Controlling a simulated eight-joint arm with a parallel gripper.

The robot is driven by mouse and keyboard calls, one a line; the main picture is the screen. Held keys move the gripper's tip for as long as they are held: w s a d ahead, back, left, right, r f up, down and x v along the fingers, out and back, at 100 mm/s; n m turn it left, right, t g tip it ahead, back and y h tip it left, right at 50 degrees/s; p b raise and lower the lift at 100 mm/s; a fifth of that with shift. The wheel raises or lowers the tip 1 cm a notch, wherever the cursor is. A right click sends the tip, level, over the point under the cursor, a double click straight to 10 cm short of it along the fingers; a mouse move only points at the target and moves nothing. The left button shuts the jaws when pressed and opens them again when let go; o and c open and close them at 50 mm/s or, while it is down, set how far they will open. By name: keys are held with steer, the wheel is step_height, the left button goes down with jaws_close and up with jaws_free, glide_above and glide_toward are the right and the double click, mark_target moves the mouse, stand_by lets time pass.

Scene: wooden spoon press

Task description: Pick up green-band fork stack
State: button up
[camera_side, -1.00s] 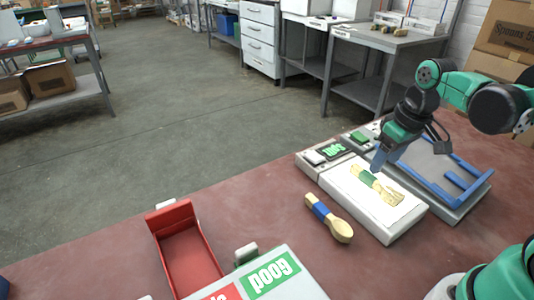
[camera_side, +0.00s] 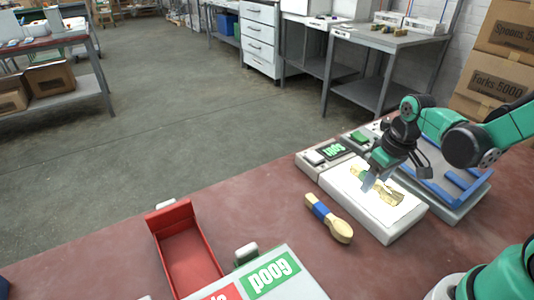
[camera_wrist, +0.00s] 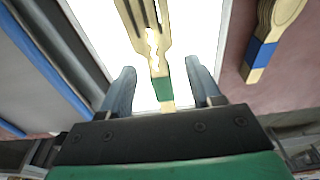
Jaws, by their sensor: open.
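The green-band fork stack (camera_side: 388,195) lies on the bright white plate (camera_side: 385,228) of a scale-like device, partly hidden by my gripper in the side view. In the wrist view the fork stack (camera_wrist: 148,22) points away from me, its green band (camera_wrist: 162,89) between my fingers. My gripper (camera_side: 371,184) is low over the band end of the stack. In the wrist view my gripper (camera_wrist: 163,75) is open, with one blue-grey finger on each side of the handle and a gap on both sides. I cannot tell how far the fingertips are above the plate.
A blue-band spoon stack (camera_side: 329,218) lies on the red-brown table just left of the white plate; it shows at the right in the wrist view (camera_wrist: 264,45). A blue-railed tray (camera_side: 455,188) stands to the right. A red bin (camera_side: 190,258) and a "good" label panel (camera_side: 270,276) are at the front.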

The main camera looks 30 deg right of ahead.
jaws_close()
